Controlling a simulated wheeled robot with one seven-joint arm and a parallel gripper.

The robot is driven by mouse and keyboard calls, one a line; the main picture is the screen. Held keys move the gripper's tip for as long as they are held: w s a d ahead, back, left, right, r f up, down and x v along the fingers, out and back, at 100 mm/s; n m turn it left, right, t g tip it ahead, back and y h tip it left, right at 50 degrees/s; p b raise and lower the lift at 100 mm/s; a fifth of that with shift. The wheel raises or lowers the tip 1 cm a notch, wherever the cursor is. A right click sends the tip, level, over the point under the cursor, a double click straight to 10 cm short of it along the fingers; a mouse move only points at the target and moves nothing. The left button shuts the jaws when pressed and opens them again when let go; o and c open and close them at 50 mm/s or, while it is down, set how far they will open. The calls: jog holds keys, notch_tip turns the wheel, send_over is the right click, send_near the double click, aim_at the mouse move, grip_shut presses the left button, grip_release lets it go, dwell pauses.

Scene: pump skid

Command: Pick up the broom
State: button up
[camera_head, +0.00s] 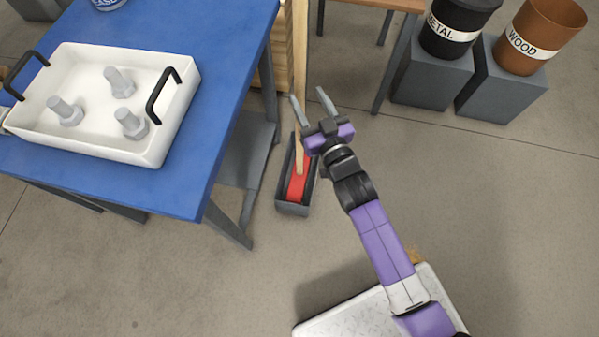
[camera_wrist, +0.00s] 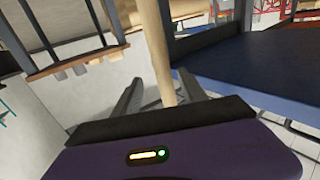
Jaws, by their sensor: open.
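The broom stands upright, with its red head (camera_head: 297,186) low in a dark open-topped holder (camera_head: 293,209) on the floor beside the blue table. Its pale wooden handle (camera_head: 300,45) rises past my gripper (camera_head: 311,99). My gripper is open, with its two grey fingers pointing up in the head view. In the wrist view, the handle (camera_wrist: 154,45) runs down between the spread fingers of my gripper (camera_wrist: 160,85). I see no finger clearly closed on it. How deep the handle sits between the fingers is hard to tell.
A blue table (camera_head: 232,75) at the left carries a white tray (camera_head: 120,150) with several large bolts. Metal and wood bins (camera_head: 452,28) stand on grey blocks at the upper right. Stacked wood lies behind the handle. The floor at the right is clear.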

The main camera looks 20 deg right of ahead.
aim_at(295, 77)
jog(key=w, duration=0.2)
jog(key=shift+w+b, duration=0.35)
jog(key=shift+b, duration=0.05)
jog(key=w+b, duration=0.1)
jog(key=w, duration=0.1)
jog(key=w+b, duration=0.1)
jog(key=w, duration=0.1)
jog(key=shift+w+a+r, duration=0.15)
jog(key=shift+w+r, duration=0.05)
jog(key=shift+w, duration=0.2)
grip_shut()
jog(key=shift+r, duration=0.2)
